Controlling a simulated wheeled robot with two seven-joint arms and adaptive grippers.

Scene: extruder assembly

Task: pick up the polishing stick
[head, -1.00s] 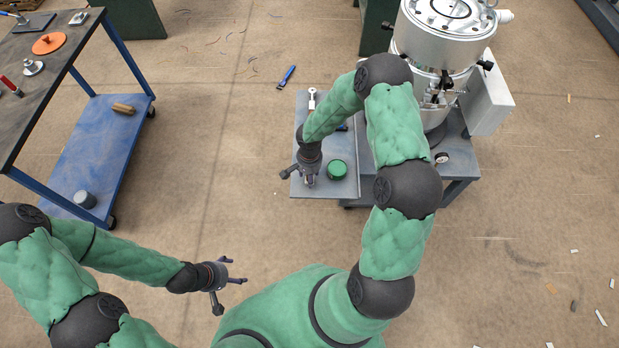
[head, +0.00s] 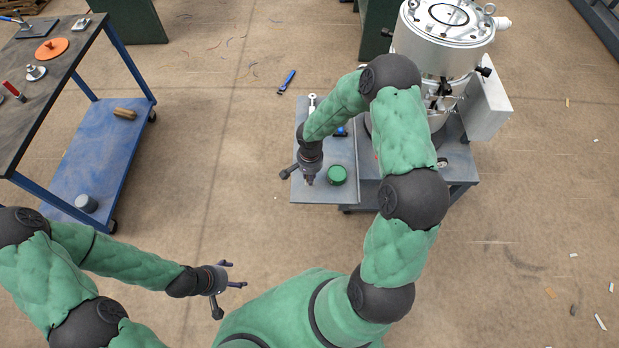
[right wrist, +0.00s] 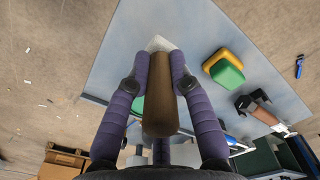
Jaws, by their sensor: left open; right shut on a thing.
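The polishing stick (right wrist: 160,108) shows in the right wrist view as a thick brown bar between my purple fingers, with a pale patch at its far end. My right gripper (right wrist: 159,68) is shut on it, one finger on each side, over the grey tray. In the head view my right gripper (head: 309,181) is low over the left part of the side tray (head: 343,194); the stick cannot be made out there. My left gripper (head: 236,275) is open and empty above bare floor, far from the tray.
A green round container (head: 337,175) stands just right of my right gripper. A blue-handled item (head: 341,131) lies farther back, partly behind my arm. The large metal machine (head: 446,45) stands to the right. A blue cart (head: 92,165) is at the left. Floor between is open.

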